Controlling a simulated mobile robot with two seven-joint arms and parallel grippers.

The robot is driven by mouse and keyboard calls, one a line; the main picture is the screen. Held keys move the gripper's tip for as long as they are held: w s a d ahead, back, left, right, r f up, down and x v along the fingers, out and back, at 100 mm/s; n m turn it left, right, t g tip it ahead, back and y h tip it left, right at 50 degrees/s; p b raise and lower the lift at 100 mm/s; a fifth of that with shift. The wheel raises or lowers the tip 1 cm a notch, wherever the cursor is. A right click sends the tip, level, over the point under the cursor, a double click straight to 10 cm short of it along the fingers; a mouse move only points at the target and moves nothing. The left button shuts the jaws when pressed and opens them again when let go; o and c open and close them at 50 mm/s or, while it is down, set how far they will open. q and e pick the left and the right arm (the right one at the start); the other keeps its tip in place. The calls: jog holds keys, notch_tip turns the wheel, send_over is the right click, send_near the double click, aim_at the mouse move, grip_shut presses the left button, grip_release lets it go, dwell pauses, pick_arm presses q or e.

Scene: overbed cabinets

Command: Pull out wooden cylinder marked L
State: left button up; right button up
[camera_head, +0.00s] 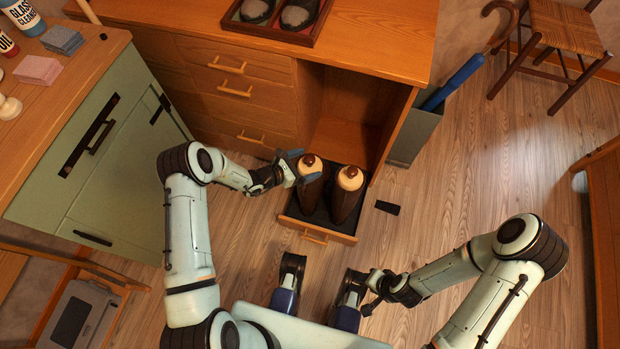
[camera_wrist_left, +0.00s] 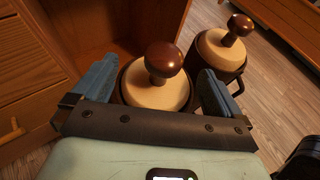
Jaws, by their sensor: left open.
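Two dark cylinders with pale wooden lids and brown knobs stand upright in a low pulled-out drawer (camera_head: 290,219): a left cylinder (camera_head: 311,192) and a right cylinder (camera_head: 346,203). I can read no L on either. My left gripper (camera_head: 296,172) is open at the top of the left cylinder. In the left wrist view, its blue fingers (camera_wrist_left: 158,82) lie on either side of that cylinder's lid (camera_wrist_left: 158,92); I cannot tell whether they touch it. The right cylinder (camera_wrist_left: 221,57) is beyond the right finger. My right gripper (camera_head: 371,300) is low at front right, away from the cylinders, its jaws unclear.
The drawer comes out of a wooden cabinet (camera_head: 275,70) with an open compartment above it. A green cabinet (camera_head: 100,150) stands at left. A grey bin (camera_head: 414,137) with a blue item stands at right. A small black object (camera_head: 387,208) lies on clear floor beside the drawer.

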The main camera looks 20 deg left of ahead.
pick_arm(q)
jog(key=shift+x, duration=1.05)
jog(key=shift+s, duration=0.1)
jog(key=c, duration=1.5)
jog(key=shift+f, duration=0.15)
